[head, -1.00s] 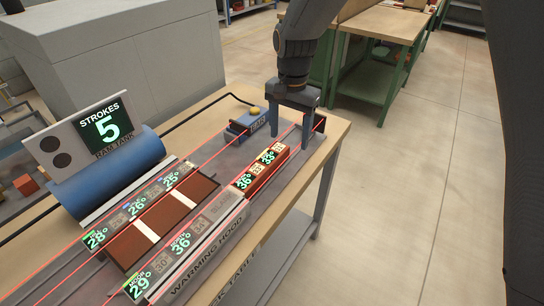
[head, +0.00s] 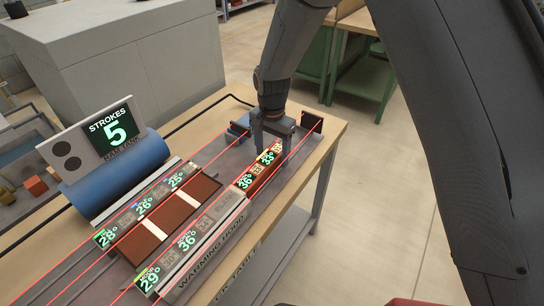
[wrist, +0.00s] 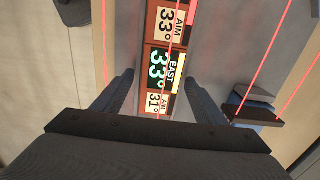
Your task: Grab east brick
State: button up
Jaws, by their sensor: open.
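The east brick (head: 265,163) is a reddish-brown block with a lit 33° label, lying in the lane at the right side of the bench. In the wrist view the east brick (wrist: 176,97) shows its EAST label and an aim tag of 31° between my two fingers. My gripper (head: 271,149) is open and points down at the far end of this brick, with one finger to each side. It also shows in the wrist view (wrist: 159,79). I cannot tell how far down the fingers reach beside the brick or whether they touch it.
Another brick (head: 244,182) marked 36° stands directly in front of the east brick. The warming hood (head: 205,252) lies nearer, and a dark upright plate (head: 312,123) stands beyond. A blue cylinder (head: 115,172) and a STROKES 5 display (head: 108,130) stand left.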

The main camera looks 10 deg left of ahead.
jog(key=shift+f, duration=0.1)
jog(key=shift+c, duration=0.2)
jog(key=c, duration=1.4)
jog(key=shift+c, duration=0.6)
jog(key=shift+r, duration=0.2)
